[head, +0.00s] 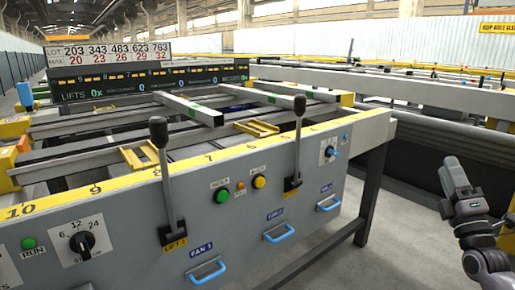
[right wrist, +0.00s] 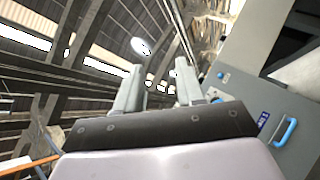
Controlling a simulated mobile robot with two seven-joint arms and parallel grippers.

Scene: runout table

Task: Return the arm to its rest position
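My right gripper (head: 451,170) is at the right of the head view, out over the floor and clear of the table's control panel (head: 120,235). In the right wrist view, the right gripper's two fingers (right wrist: 160,72) stand apart with nothing between them. They point up toward the roof. My left gripper is not in view.
Two upright levers with black knobs, a left one (head: 165,170) and a right one (head: 297,150), rise from the panel. Blue handles (head: 208,272) stick out below. The table leg (head: 371,195) stands left of my right arm. A grey-sided conveyor (head: 420,145) runs behind it.

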